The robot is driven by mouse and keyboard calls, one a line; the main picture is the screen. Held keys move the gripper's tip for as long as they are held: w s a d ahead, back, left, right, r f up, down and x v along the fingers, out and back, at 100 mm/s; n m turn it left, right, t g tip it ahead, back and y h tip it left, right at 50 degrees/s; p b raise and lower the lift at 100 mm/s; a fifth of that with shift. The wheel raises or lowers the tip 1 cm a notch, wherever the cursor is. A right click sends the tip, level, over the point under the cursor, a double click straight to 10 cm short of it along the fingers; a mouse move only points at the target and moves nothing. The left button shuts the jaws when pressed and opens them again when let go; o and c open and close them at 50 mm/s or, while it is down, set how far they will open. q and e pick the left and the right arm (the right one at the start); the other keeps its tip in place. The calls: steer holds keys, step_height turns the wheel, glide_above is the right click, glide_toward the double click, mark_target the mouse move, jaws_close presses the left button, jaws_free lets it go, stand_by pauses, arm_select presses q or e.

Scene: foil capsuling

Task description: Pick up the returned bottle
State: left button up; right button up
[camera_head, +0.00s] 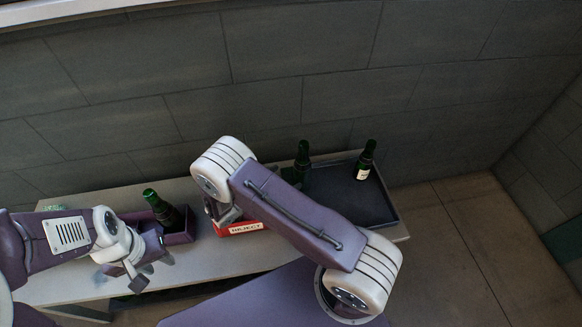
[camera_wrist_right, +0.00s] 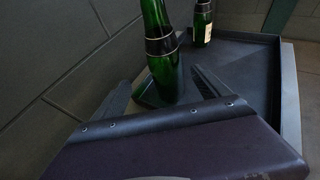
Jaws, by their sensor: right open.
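A dark green bottle (camera_head: 302,164) stands upright near the left end of the dark tray, partly behind my right arm. In the right wrist view the same green bottle (camera_wrist_right: 161,62), with a dark band on its neck, stands between the fingertips of my open right gripper (camera_wrist_right: 158,94). I cannot tell if they touch it. In the head view that gripper is hidden behind my arm. A second green bottle (camera_head: 365,161) with a pale label stands farther right in the tray. A third bottle (camera_head: 162,208) leans in a purple box. My left gripper (camera_head: 152,272) is open and empty before that box.
The dark tray (camera_head: 382,212) has a raised rim and bare floor at its right front. A red bin (camera_head: 243,228) marked REJECT is partly covered by my right arm. The purple box (camera_head: 181,237) stands left of it. A grey wall rises close behind the pale table (camera_head: 225,258).

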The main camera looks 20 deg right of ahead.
mark_target(294, 174)
steer(key=shift+s+d, duration=0.1)
steer(key=shift+d, duration=0.05)
steer(key=x, duration=0.3)
steer(key=shift+s+d, duration=0.15)
steer(key=shift+d, duration=0.1)
steer(key=b+x, duration=0.1)
steer(key=x, duration=0.4)
steer(key=shift+s+d+f, duration=0.15)
steer(key=shift+d, duration=0.1)
jaws_close()
